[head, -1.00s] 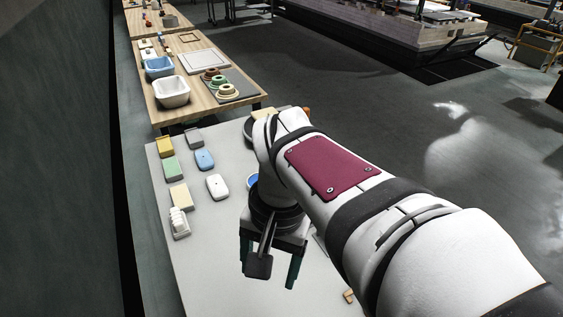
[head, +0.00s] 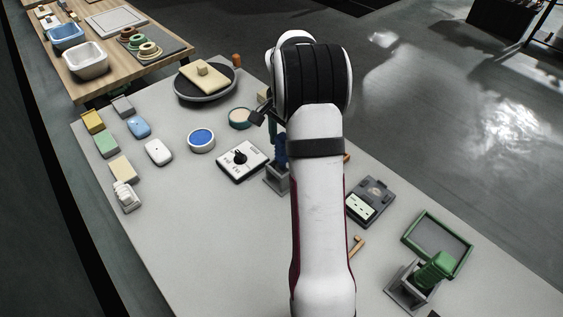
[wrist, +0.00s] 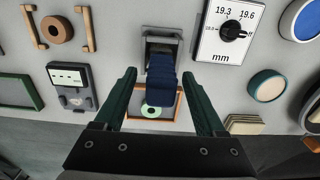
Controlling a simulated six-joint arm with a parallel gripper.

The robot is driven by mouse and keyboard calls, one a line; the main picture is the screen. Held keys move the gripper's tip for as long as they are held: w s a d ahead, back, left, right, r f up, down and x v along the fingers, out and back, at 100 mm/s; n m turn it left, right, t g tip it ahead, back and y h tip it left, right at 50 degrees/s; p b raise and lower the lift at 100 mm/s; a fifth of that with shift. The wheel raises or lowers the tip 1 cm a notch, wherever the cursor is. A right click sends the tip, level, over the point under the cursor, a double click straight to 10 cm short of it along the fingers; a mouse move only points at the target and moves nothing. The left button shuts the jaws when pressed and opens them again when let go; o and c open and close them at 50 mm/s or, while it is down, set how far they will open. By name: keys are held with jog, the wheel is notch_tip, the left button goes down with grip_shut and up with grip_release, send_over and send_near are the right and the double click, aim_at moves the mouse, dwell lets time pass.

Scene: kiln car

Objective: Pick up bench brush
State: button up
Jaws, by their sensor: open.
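A dark blue upright thing, which may be the bench brush, stands in a grey holder (head: 276,184) near the middle of the table in the head view. The blue thing (wrist: 161,84) also shows in the wrist view, with the holder (wrist: 163,42) beyond it. My gripper (wrist: 158,75) is open, with one green finger on each side of the blue thing and a visible gap on both sides. In the head view my arm hides most of the gripper and part of the blue thing. No bristles can be made out.
A dial gauge card (head: 243,161) lies just left of the holder, and a grey device (head: 370,201) lies to the right. A green thing (head: 434,268) stands in another grey holder at the front right, beside a green frame (head: 465,257). The front left of the table is clear.

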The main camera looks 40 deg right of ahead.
notch_tip(320, 180, down, 3)
jog(key=shift+r, duration=0.1)
grip_shut()
dwell(0.3)
